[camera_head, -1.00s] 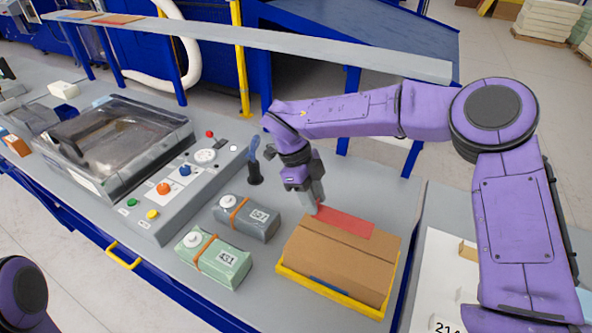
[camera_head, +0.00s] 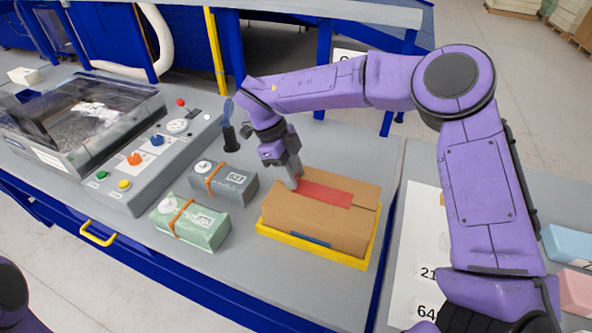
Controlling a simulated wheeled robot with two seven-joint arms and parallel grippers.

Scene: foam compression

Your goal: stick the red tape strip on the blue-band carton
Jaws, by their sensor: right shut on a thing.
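The blue-band carton (camera_head: 318,222) is a closed brown box in a yellow tray (camera_head: 310,252); a bit of blue band (camera_head: 311,240) shows low on its front side. The red tape strip (camera_head: 325,194) lies flat over the carton's top, along the rear part; I cannot tell whether it touches the cardboard. My right gripper (camera_head: 294,183) points down at the strip's left end and is shut on it. My left gripper is out of view; only a dark part of my left arm shows at the lower left edge.
A green pack (camera_head: 205,229) and a grey pack (camera_head: 236,189) with orange straps stand left of the carton. A control panel (camera_head: 145,172) with buttons and a clear-lidded machine (camera_head: 75,125) are farther left. A white sheet (camera_head: 412,245) lies to the right.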

